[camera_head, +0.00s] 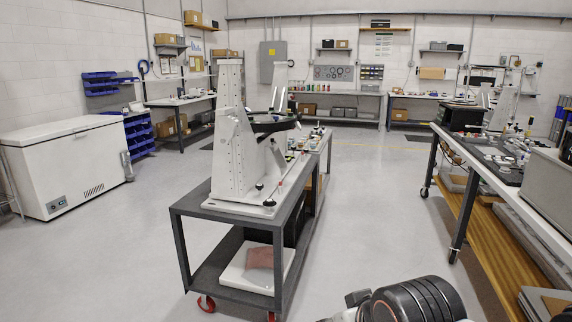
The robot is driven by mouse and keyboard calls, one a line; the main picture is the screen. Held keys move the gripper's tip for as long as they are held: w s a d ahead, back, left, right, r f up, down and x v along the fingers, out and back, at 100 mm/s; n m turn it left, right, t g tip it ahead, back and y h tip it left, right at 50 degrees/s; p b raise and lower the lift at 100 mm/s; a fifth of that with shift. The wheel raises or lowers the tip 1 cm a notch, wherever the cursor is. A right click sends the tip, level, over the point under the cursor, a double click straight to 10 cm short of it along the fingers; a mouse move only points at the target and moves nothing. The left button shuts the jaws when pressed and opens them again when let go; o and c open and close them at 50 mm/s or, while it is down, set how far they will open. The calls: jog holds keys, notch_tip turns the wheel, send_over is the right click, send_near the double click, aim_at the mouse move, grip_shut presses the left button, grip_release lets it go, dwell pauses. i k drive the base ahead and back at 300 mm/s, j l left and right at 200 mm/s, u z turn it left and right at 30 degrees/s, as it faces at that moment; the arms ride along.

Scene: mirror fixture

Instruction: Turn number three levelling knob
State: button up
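The white mirror fixture (235,150) stands upright on a grey wheeled cart (225,212) near the middle of the head camera view. It holds a dark round mirror ring (272,123) between its two tall uprights. A small black knob (259,186) and a thin rod with a red part show at the near end of its base. Which knob is number three is too small to tell. Part of my arm, a black ribbed joint, shows at the bottom right of centre, apart from the cart. My gripper's fingers are not in view.
A long workbench (481,171) with equipment stands at the right. A white chest freezer (75,165) stands at the left. The cart's lower shelf holds a white tray (236,277). Open floor lies left of the cart and between cart and bench.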

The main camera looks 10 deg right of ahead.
aim_at(259, 186)
jog(key=i+j, duration=0.2)
jog(key=i, duration=0.6)
jog(key=i+j+u, duration=0.1)
jog(key=i, duration=0.65)
jog(key=i+j, duration=0.15)
jog(key=i, duration=0.65)
